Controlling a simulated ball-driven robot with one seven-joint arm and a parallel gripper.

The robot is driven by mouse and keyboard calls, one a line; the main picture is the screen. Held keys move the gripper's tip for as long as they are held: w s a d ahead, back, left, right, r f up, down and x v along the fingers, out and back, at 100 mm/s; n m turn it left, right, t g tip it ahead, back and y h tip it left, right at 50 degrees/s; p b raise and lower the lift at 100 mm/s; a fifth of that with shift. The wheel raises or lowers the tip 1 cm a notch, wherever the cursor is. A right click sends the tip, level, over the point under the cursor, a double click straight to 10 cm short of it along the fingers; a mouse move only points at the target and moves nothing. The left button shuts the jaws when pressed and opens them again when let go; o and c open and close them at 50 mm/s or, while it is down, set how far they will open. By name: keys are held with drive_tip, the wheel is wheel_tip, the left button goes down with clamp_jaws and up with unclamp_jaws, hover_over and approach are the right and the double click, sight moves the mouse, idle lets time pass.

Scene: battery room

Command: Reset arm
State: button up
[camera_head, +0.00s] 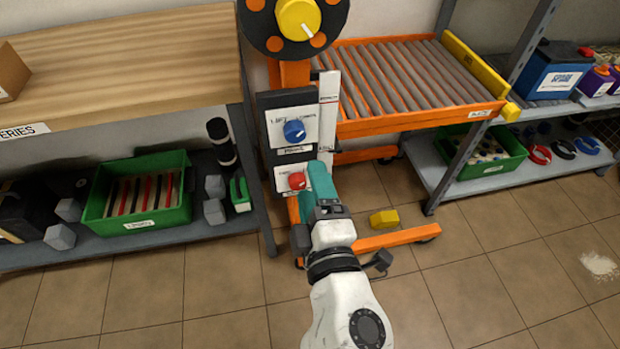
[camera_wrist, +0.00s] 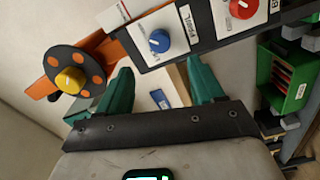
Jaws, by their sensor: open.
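My gripper (camera_wrist: 160,85) shows in the wrist view with its two teal fingers spread apart and nothing between them. In the head view my gripper (camera_head: 320,180) reaches forward, its teal finger in front of the lower part of a control panel. The panel carries a blue knob (camera_head: 294,130) and a red knob (camera_head: 297,180). In the wrist view the blue knob (camera_wrist: 159,41) and red knob (camera_wrist: 241,8) lie beyond the fingers. I cannot tell whether a finger touches the panel.
An orange roller table (camera_head: 420,123) stands behind, right of the panel. A dark wheel with a yellow hub (camera_head: 297,18) tops the post. Left is a shelf with a green bin (camera_head: 150,219); right, a shelf with another green bin (camera_head: 497,166). A yellow block (camera_head: 384,219) sits low by the orange base.

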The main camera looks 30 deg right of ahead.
idle(0.4)
drive_tip(key=s+d+f+m+g, duration=0.3)
drive_tip(key=d+f+m+g, duration=0.15)
drive_tip(key=d+f, duration=0.2)
drive_tip(key=s+d+f+m+g, duration=0.4)
drive_tip(key=d+f+g, duration=0.15)
drive_tip(key=f, duration=0.25)
drive_tip(key=s+f+m+g+y, duration=0.4)
drive_tip(key=s+f+g+y, duration=0.15)
drive_tip(key=s+f, duration=0.5)
wheel_tip(320, 180, up, 18)
drive_tip(key=s+a+p, duration=0.1)
drive_tip(key=p, duration=1.6)
drive_tip(key=shift+s+g, duration=0.2)
drive_tip(key=shift+g, duration=0.15)
drive_tip(key=shift+o, duration=0.3)
drive_tip(key=shift+a+f+n, duration=0.1)
drive_tip(key=shift+n, duration=0.15)
